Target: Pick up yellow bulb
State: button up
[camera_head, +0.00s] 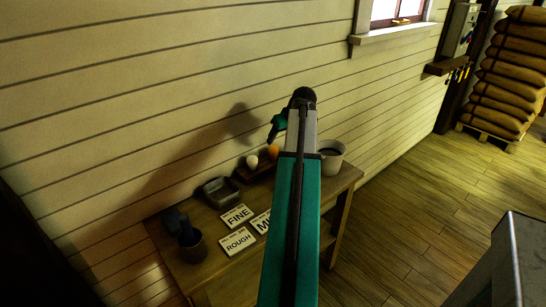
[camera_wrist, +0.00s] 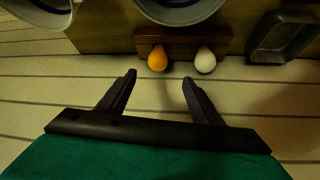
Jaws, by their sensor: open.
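The yellow-orange bulb (camera_wrist: 157,59) sits in a dark wooden holder (camera_wrist: 183,36) in the wrist view, to the left of a white bulb (camera_wrist: 205,60). In the head view the yellow bulb (camera_head: 273,151) is at the back of the wooden table (camera_head: 343,184), close to the wall, with the white bulb (camera_head: 252,161) left of it. My gripper (camera_wrist: 158,78) is open and empty in the wrist view. Its two fingers point toward the bulbs, apart from both. In the head view my arm hides part of the table and the gripper's fingers.
A light bucket (camera_head: 332,158) stands at the table's right end. A dark square tray (camera_head: 220,192) lies left of the bulbs. Label cards FINE (camera_head: 237,216) and ROUGH (camera_head: 238,241) lie in front. A dark cup (camera_head: 192,246) stands at the left. Plank wall (camera_head: 130,100) is behind.

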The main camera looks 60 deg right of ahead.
aim_at(275, 148)
jog(key=shift+s+d, duration=0.15)
jog(key=shift+p+x, duration=0.45)
jog(key=shift+x, duration=3.85)
jog(key=shift+f, duration=0.1)
jog(key=shift+p+x, duration=0.6)
jog(key=shift+x, duration=1.9)
jog(key=c, duration=1.3)
